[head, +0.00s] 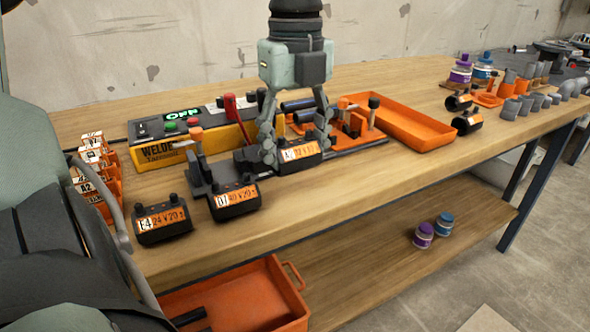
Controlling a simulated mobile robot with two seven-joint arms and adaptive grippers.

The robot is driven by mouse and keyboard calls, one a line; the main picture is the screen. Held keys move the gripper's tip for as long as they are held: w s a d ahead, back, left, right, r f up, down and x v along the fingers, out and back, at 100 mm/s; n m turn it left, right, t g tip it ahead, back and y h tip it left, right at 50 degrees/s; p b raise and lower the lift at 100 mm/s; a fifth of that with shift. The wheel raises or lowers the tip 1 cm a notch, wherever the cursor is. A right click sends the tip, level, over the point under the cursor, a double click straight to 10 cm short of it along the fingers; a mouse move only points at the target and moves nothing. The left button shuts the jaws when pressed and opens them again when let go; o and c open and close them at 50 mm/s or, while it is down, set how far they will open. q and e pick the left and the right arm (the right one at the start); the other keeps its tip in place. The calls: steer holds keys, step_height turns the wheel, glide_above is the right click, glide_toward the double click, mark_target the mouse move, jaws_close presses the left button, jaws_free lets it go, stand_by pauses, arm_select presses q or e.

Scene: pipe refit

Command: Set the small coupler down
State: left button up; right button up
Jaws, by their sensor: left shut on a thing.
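My left gripper (297,146) points down over the front part of the workbench. Its fingers are shut on a small black coupler (300,154) with an orange and white label. I cannot tell whether the coupler touches the bench beneath it. Two other black couplers with orange labels stand on the bench to the left: the D7 coupler (235,200) and the E4 coupler (163,222). My right gripper is not in view.
A yellow welder box (165,152) with a lit display, an orange tray (412,125) and a black clamp rail (352,149) lie close around the gripper. Grey fittings (540,101) stand at the right. Bare wood lies along the front edge (400,174).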

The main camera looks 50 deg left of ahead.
mark_target(295, 172)
arm_select(q)
step_height(295, 172, down, 3)
steer(key=shift+a+f, duration=0.1)
steer(key=shift+f, duration=0.5)
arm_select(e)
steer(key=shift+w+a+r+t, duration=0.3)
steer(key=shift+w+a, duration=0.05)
arm_select(q)
steer(key=shift+f+b, duration=0.15)
steer(key=shift+b, duration=0.2)
steer(key=o, duration=0.9)
steer(key=shift+o, duration=0.2)
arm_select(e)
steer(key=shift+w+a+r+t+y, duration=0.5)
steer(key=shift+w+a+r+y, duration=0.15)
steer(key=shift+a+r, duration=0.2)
